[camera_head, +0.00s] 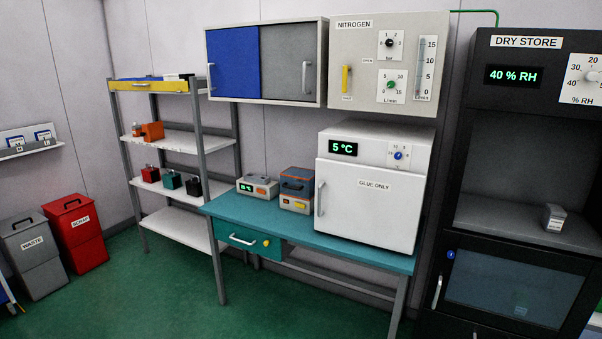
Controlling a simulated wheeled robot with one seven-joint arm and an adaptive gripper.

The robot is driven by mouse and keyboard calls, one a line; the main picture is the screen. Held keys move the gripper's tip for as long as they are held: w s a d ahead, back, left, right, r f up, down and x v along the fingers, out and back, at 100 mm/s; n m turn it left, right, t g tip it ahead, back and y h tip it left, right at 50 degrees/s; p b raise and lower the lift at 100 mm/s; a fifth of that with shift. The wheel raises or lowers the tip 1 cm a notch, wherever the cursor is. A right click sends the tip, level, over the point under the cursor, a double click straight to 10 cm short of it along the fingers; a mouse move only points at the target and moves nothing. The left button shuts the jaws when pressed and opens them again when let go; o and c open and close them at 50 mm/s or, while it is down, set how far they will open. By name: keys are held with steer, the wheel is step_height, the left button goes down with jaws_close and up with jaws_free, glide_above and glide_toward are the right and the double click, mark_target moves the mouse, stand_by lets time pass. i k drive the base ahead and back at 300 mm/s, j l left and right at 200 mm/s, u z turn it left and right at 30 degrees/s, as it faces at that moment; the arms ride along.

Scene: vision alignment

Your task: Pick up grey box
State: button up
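A small grey box-like object (553,218) with a lighter top sits on the open shelf of the dark DRY STORE cabinet at the right. On the teal bench, a low grey and orange unit (257,186) shows a green display. I cannot tell which of these is the grey box. My gripper is not in view.
The teal bench (340,246) carries a white GLUE ONLY fridge (375,205), its door shut. A shelf rack (165,137) at the left holds small red, green and black boxes. WASTE (36,258) and red SCRAP (75,236) bins stand left. Green floor (150,300) is open in front.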

mark_target(554, 216)
steer(key=z, duration=0.35)
steer(key=l+z, duration=0.45)
steer(key=i+l+z, duration=0.1)
steer(key=z, duration=0.35)
steer(key=i+l+z, duration=0.2)
steer(key=l+z, duration=0.2)
steer(key=i+l+z, duration=0.15)
steer(key=z, duration=0.3)
steer(key=i+l+z, duration=0.2)
steer(key=z, duration=0.25)
steer(key=i+l+z, duration=0.15)
steer(key=z, duration=0.3)
steer(key=i+l+u, duration=0.1)
steer(key=i+u, duration=0.15)
steer(key=i, duration=0.15)
steer(key=i+l+u, duration=0.35)
steer(key=u, duration=0.3)
steer(key=i+l+u, duration=0.15)
steer(key=u, duration=0.25)
steer(key=i+l+u, duration=0.2)
steer(key=u, duration=0.25)
steer(key=i+l+u, duration=0.1)
steer(key=u, duration=0.3)
steer(key=l+u, duration=0.4)
steer(key=i+l+u, duration=0.3)
steer(key=u, duration=0.2)
steer(key=i, duration=0.1)
steer(key=j+z, duration=0.15)
steer(key=k+l, duration=0.05)
